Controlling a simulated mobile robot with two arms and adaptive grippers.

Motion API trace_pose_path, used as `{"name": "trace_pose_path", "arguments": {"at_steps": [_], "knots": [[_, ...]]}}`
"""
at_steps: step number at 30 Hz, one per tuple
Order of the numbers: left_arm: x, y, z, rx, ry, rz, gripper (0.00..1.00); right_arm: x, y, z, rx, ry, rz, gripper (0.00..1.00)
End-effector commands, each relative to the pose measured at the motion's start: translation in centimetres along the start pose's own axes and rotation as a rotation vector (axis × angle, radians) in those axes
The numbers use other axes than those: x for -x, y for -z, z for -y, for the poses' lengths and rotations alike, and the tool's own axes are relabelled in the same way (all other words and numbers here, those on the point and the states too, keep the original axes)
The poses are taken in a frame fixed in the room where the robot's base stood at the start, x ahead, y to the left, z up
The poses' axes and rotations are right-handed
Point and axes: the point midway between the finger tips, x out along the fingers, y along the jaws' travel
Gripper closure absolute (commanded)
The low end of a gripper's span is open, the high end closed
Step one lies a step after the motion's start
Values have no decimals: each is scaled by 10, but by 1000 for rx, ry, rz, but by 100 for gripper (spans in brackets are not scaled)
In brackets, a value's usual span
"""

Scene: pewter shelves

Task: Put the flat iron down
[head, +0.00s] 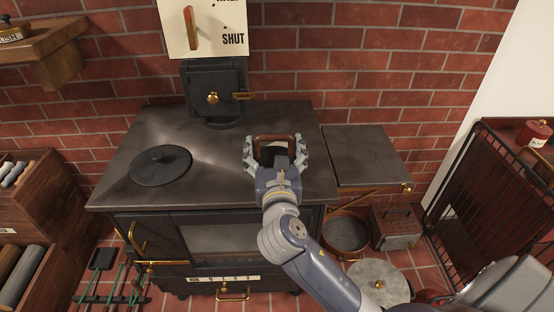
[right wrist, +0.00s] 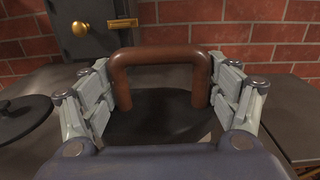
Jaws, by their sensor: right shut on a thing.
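The flat iron shows mainly as its brown arched handle (head: 274,138), seen over the right part of the dark stove top (head: 229,130). My right gripper (head: 276,152) is shut on the iron, with a finger at each side of the handle. In the right wrist view the handle (right wrist: 160,55) stands upright between the two fingers (right wrist: 163,98). The iron's dark body is mostly hidden by my gripper and blends with the stove. I cannot tell whether its base touches the stove top. My left gripper is not in view.
A round lid (head: 160,165) lies on the stove's left part. A black flue box (head: 214,92) with a brass knob stands at the back. A dark side shelf (head: 366,156) to the right is bare. A black wire rack (head: 490,190) stands at far right.

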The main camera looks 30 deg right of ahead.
Motion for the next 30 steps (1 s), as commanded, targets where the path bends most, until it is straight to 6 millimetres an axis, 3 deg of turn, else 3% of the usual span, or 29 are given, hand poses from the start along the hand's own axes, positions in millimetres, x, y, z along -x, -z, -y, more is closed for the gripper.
{"name": "trace_pose_path", "arguments": {"at_steps": [3, 9, 14, 22, 30], "knots": [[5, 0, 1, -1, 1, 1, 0, -23, -6, -1, -2, 0, 13, 86], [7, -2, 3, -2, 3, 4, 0, -42, -2, -3, -4, -1, 12, 86], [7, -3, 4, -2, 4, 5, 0, -44, 3, -3, -2, -2, 10, 86], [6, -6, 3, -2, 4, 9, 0, -44, 32, -3, -2, -1, 9, 86], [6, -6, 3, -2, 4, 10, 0, -44, 34, -3, -2, -2, 11, 86]]}}
